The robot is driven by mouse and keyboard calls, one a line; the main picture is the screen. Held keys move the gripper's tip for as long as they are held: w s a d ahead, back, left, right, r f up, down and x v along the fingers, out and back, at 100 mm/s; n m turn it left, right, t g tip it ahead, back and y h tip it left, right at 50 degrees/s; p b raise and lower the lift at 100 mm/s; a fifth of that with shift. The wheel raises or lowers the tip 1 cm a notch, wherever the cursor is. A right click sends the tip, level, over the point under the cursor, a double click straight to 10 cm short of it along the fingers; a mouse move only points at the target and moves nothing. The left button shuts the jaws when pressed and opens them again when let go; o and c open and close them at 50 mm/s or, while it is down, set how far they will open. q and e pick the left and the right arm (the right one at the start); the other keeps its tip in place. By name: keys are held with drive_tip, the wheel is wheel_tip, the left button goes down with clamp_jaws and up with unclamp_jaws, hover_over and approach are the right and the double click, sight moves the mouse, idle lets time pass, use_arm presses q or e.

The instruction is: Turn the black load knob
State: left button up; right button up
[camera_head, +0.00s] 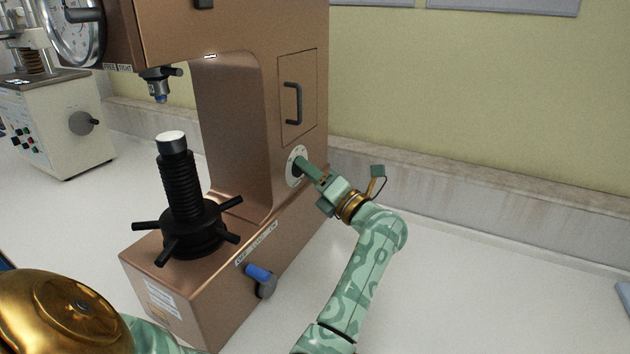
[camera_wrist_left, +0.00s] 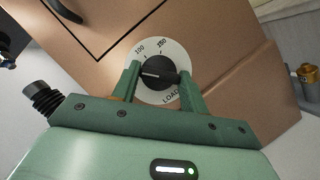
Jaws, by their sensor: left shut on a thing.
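The black load knob (camera_wrist_left: 158,73) sits in the middle of a round white dial (camera_wrist_left: 172,52) marked with numbers and LOAD. Its pale pointer line points to the left in the left wrist view. In the head view the dial (camera_head: 291,173) is on the side of the copper-coloured hardness tester (camera_head: 235,130), and the knob is mostly hidden by my fingers. My left gripper (camera_head: 304,168) reaches it from the right. In the left wrist view its two green fingers (camera_wrist_left: 159,82) are on either side of the knob, shut on it. My right gripper does not show.
A black door handle (camera_head: 293,103) is above the dial. A black spindle with spoked handwheel (camera_head: 192,228) stands on the tester's base, with a blue-tipped lever (camera_head: 260,275) low in front. Another tester (camera_head: 60,125) is at left.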

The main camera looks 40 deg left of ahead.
use_arm(q)
drive_tip(key=shift+f+n+b, duration=0.25)
drive_tip(key=shift+n+b, duration=0.2)
drive_tip(key=shift+n, duration=0.35)
drive_tip(key=shift+g, duration=0.4)
drive_tip(key=o, duration=1)
drive_tip(key=shift+r, duration=0.15)
drive_tip(key=v, duration=0.7)
drive_tip(key=shift+d+f, duration=0.2)
drive_tip(key=shift+f, duration=0.05)
